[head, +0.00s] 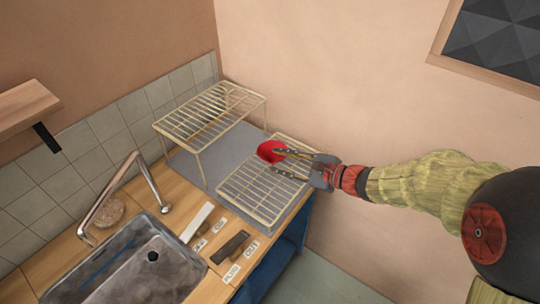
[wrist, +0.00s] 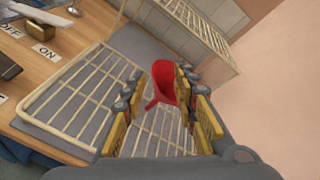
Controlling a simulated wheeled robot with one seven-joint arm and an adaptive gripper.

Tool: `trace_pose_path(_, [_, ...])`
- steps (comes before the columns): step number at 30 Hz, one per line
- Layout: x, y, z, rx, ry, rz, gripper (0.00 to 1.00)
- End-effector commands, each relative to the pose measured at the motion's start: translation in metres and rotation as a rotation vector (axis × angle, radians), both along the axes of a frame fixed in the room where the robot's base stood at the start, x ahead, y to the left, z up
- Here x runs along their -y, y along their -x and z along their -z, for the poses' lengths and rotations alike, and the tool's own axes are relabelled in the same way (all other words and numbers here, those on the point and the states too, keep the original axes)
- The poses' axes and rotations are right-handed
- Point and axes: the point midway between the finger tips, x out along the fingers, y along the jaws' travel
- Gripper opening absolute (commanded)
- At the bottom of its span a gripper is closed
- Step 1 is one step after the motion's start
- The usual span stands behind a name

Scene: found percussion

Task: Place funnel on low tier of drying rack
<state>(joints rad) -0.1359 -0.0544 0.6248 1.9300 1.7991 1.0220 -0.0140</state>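The red funnel (head: 268,152) is at the far right part of the low tier (head: 262,192) of the wire drying rack, by my fingertips. In the wrist view the funnel (wrist: 164,82) shows between and just beyond the fingers, close to the right one, with a gap at the left one. The low tier's bars (wrist: 85,97) lie below. I cannot tell whether the funnel rests on them. My gripper (head: 273,160) is open, its fingers spread over the low tier; its fingertips also show in the wrist view (wrist: 161,84). The high tier (head: 210,112) stands behind, empty.
The rack stands on a grey mat (head: 216,158) in the counter corner. A metal sink (head: 130,268) with a tap (head: 122,180) is at the left. Most low-tier bars are bare.

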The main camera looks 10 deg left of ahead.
Motion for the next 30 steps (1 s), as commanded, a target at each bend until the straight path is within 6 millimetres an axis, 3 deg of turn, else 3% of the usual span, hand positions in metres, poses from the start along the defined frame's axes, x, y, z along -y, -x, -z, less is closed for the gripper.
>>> trace_pose_path(3, [0.023,0.008,-0.011,0.002,0.000,0.004,0.29])
trace_pose_path(9, [0.048,0.018,-0.018,0.001,0.001,0.003,0.29])
trace_pose_path(22, [0.056,0.030,-0.024,0.016,0.023,-0.024,0.29])
trace_pose_path(26, [0.058,0.063,-0.041,0.093,0.134,-0.133,0.29])
trace_pose_path(30, [0.077,0.121,-0.055,0.230,0.365,-0.313,0.29])
